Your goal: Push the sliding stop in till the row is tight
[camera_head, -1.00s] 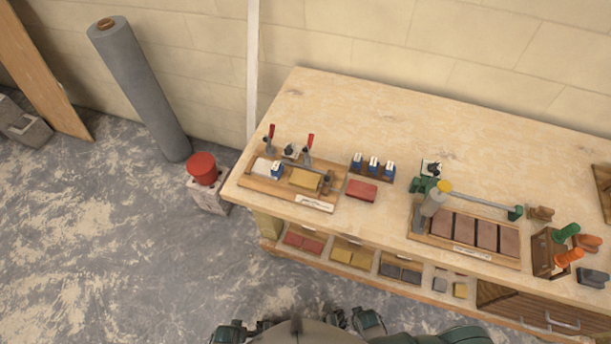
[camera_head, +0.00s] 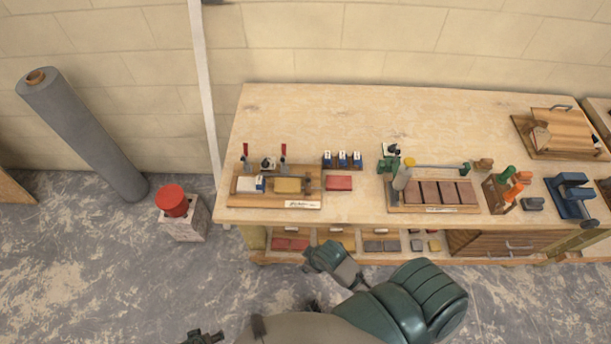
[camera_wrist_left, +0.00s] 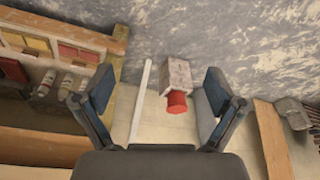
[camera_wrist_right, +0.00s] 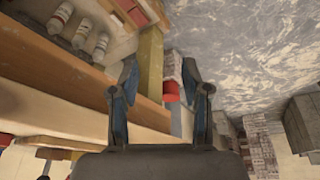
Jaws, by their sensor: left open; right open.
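On the bench's left part lies a wooden board (camera_head: 290,205) with a paper label. A pale block (camera_head: 247,185), a small blue-and-white piece (camera_head: 262,182) and a yellow block (camera_head: 287,186) form a row on it. A dark crosspiece, apparently the sliding stop (camera_head: 309,183), stands right of the yellow block; any small gap is too fine to tell. Two red-handled clamps stand behind the row. My left gripper (camera_wrist_left: 160,88) is open and empty, well away from the board. My right gripper (camera_wrist_right: 160,80) is open and empty, below and in front of the bench top.
A red block (camera_head: 339,183) lies right of the board, with blue-and-white pieces (camera_head: 343,160) behind it. Farther right is a tray of brown tiles (camera_head: 435,209) with a green bar clamp. Shelves of blocks lie under the bench top. A red tub (camera_head: 172,200) stands left on a block.

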